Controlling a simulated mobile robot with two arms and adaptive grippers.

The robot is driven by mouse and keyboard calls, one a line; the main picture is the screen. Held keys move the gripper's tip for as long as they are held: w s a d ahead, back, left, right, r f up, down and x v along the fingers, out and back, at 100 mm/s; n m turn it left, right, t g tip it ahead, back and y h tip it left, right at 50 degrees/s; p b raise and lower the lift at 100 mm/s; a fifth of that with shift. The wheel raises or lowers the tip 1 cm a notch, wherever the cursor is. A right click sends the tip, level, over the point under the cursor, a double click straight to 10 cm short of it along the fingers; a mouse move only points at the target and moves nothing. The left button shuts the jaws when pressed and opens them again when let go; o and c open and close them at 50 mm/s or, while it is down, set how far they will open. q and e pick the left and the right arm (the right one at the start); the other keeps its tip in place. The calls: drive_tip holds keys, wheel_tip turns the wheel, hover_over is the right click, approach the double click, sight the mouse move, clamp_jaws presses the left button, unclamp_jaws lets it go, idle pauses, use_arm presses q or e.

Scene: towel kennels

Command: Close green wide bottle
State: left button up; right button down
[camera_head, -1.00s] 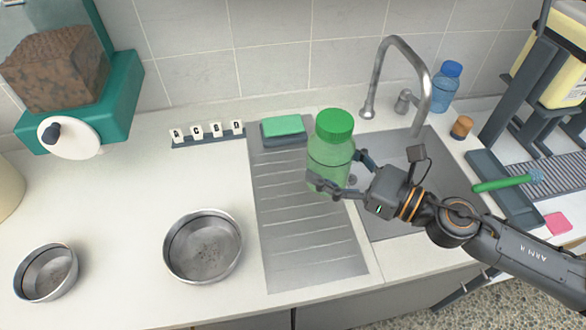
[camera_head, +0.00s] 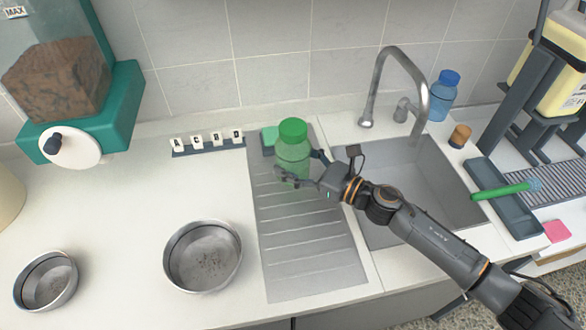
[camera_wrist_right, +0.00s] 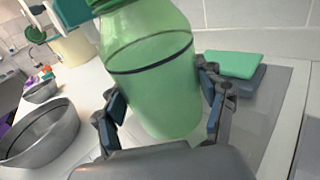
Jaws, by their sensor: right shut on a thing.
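The green wide bottle (camera_head: 292,160) is translucent and upright, with a green cap (camera_head: 293,130) on its top. It is over the back part of the grooved drainboard; I cannot tell whether its base touches. My right gripper (camera_head: 297,178) is shut on the bottle's body. In the right wrist view the bottle (camera_wrist_right: 160,85) sits between the two fingers (camera_wrist_right: 160,110), and its cap is partly cut off at the top edge. My left gripper is not in view.
A green sponge (camera_head: 269,137) lies behind the bottle. The sink (camera_head: 440,195) and faucet (camera_head: 424,90) are to the right, with a blue bottle (camera_head: 444,95) behind. Two steel bowls (camera_head: 203,256) (camera_head: 46,280) stand on the left counter. A scrub brush (camera_head: 505,190) lies at right.

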drive_tip(key=shift+w+a+f, duration=0.1)
drive_tip(key=shift+f, duration=0.8)
drive_tip(key=shift+w+a+f, duration=0.1)
drive_tip(key=shift+f, duration=0.8)
drive_tip(key=shift+f, duration=0.2)
drive_tip(key=shift+c, duration=0.7)
unclamp_jaws()
drive_tip(key=shift+d, duration=0.1)
